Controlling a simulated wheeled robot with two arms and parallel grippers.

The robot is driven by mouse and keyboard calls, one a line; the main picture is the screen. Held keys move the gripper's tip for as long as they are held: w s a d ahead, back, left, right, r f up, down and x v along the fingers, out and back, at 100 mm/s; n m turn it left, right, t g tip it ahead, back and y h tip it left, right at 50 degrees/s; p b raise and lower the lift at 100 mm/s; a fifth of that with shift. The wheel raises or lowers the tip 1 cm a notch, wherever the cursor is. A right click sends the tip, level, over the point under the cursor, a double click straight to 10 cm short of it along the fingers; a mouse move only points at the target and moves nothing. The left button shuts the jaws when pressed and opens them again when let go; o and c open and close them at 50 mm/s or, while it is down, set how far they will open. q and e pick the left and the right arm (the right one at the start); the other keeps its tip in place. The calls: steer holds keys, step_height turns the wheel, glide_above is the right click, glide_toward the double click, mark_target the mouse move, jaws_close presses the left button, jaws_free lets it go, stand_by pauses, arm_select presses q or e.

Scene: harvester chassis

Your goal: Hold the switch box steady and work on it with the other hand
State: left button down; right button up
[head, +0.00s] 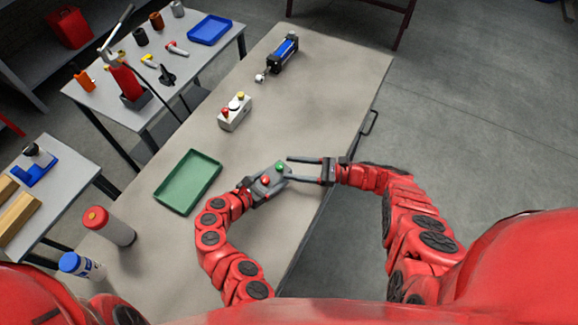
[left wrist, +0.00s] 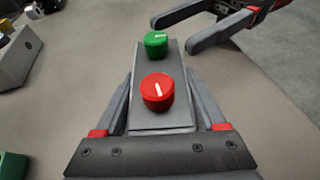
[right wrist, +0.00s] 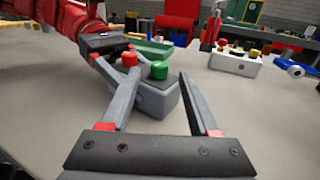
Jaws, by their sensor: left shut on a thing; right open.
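The grey switch box (head: 271,181) stands on the table, with a red knob (left wrist: 157,92) nearer my left gripper and a green knob (left wrist: 156,44) at its far end. Each knob has a white mark on top. My left gripper (head: 262,187) is shut on the box, one finger along each side, as the left wrist view shows. My right gripper (head: 289,169) is open beside the green-knob end. In the right wrist view its fingers (right wrist: 160,85) spread with the green knob between and beyond them; I cannot tell whether they touch the box.
A green tray (head: 188,181) lies left of the box. A white box with red and yellow knobs (head: 235,112) and a blue-black cylinder part (head: 282,54) stand farther back. A red-capped container (head: 109,226) and a blue-capped one (head: 82,266) are at the near left. The table's right side is clear.

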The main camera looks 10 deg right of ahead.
arm_select(q)
jaws_free()
